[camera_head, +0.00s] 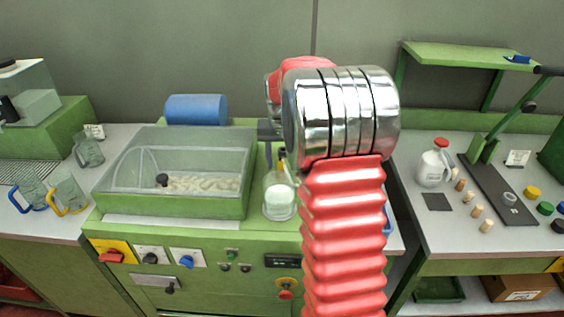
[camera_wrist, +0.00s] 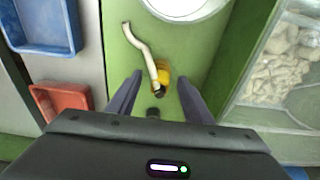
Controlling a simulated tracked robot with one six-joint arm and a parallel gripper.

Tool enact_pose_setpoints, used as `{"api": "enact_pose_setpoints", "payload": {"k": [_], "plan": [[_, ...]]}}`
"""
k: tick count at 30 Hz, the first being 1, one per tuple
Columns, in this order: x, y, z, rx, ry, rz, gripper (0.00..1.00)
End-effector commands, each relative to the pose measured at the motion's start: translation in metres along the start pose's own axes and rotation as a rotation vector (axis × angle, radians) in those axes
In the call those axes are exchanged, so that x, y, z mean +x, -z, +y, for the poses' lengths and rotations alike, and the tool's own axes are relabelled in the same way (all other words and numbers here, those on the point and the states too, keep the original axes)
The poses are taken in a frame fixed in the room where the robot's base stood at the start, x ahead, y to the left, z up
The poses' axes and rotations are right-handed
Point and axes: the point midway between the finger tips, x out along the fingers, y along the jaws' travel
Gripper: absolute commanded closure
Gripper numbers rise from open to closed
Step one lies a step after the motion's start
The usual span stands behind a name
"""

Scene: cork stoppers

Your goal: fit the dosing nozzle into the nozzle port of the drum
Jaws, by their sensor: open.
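In the wrist view, a piece with a bent beige tube (camera_wrist: 138,42) and a yellow body (camera_wrist: 164,76) with a dark end is on the green machine top; it looks like the dosing nozzle. My gripper (camera_wrist: 158,92) is open, its two dark fingers apart on either side of the yellow body's dark end, with no visible contact. In the head view my arm hides the gripper. The drum (camera_head: 195,172) appears to be the clear-covered housing with pale stoppers inside; its edge also shows at right in the wrist view (camera_wrist: 280,75). I cannot make out the nozzle port.
A glass jar with white contents (camera_head: 278,200) stands right of the drum, close to the nozzle. A blue tray (camera_wrist: 40,28) and a red tray (camera_wrist: 62,102) lie left in the wrist view. A blue cylinder (camera_head: 196,109) is behind the drum. Glass mugs (camera_head: 68,190) stand left.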

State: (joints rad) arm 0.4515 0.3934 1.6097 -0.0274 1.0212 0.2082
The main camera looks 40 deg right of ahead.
Motion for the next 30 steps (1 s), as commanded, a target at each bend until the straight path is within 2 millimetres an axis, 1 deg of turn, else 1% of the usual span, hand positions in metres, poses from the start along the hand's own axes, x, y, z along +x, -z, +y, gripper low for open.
{"api": "enact_pose_setpoints", "payload": {"k": [5, 7, 21, 24, 27, 30], "plan": [[-0.015, 0.001, 0.0, 0.0, 0.0, 0.002, 0.54], [-0.025, 0.001, 0.0, 0.0, 0.001, 0.004, 0.54], [-0.107, 0.0, 0.0, 0.0, 0.001, 0.004, 0.54], [-0.121, 0.0, 0.0, 0.0, 0.001, 0.003, 0.54], [-0.13, 0.0, 0.0, -0.001, 0.0, 0.001, 0.54], [-0.135, 0.0, 0.0, -0.001, 0.0, 0.001, 0.54]]}}
